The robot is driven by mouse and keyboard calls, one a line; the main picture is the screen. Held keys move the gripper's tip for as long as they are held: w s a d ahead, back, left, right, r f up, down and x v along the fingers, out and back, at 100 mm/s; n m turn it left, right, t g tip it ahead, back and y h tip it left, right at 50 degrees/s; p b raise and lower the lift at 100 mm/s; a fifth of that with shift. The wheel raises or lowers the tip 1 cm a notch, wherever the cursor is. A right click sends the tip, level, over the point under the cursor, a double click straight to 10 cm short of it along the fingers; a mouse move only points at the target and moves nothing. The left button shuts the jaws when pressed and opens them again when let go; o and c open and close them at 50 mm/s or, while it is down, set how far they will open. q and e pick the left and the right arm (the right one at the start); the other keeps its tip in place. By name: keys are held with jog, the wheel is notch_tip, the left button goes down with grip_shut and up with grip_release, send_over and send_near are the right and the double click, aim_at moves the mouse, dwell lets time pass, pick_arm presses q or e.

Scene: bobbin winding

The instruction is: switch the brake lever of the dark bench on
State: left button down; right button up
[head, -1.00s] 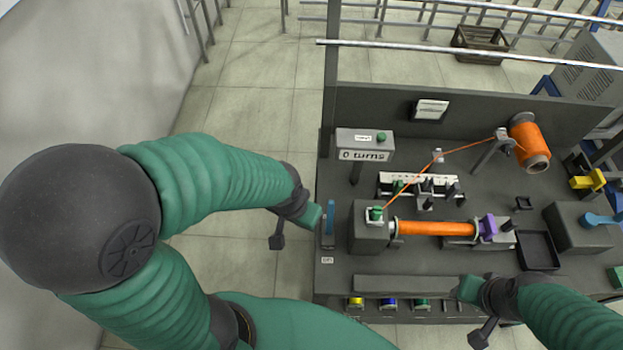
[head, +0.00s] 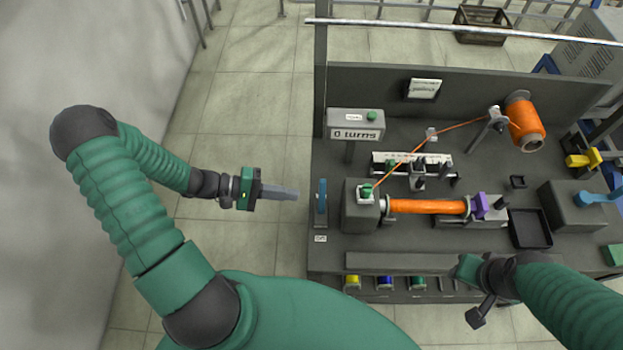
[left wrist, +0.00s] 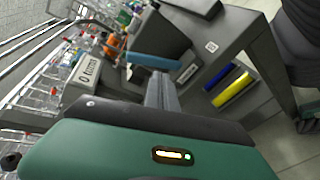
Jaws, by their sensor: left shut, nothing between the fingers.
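The dark bench (head: 420,262) fills the right half of the head view. A blue lever (head: 321,197) stands at its left edge, behind a small white label (head: 320,238) too small to read. The lever also shows in the left wrist view (left wrist: 155,62), just beyond my fingertips. My left gripper (head: 296,194) is shut and empty, left of the lever, its fingers pointing at it with a small gap.
A headstock (head: 361,212) holds an orange-wound bobbin (head: 428,206) right of the lever. Orange wire runs up to a spool (head: 525,122). A counter (head: 355,133) reads 0 turns. Another blue lever (head: 597,197) sits on a box at far right. The floor left of the bench is clear.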

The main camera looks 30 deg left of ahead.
aim_at(322, 198)
pick_arm(q)
jog(key=a+t, duration=0.1)
jog(key=w+a+n+t, duration=0.1)
jog(key=a+t, duration=0.1)
jog(key=w+a+r+n+t, duration=0.1)
jog(key=shift+w+a+t+y, duration=0.1)
jog(key=shift+a+t+y, duration=0.2)
jog(key=shift+a, duration=0.1)
pick_arm(e)
jog(key=shift+s, duration=0.1)
pick_arm(q)
jog(key=p+x, duration=0.1)
jog(key=x, duration=0.9)
jog(key=shift+d+r, duration=0.1)
jog(key=shift+d, duration=0.2)
jog(key=s, duration=0.2)
jog(key=s+d+r+p, duration=0.1)
jog(key=shift+s+d+r, duration=0.1)
jog(key=shift+s, duration=0.15)
pick_arm(e)
jog(key=shift+w+v, duration=0.25)
jog(key=shift+v, duration=0.85)
jog(key=shift+r, duration=0.1)
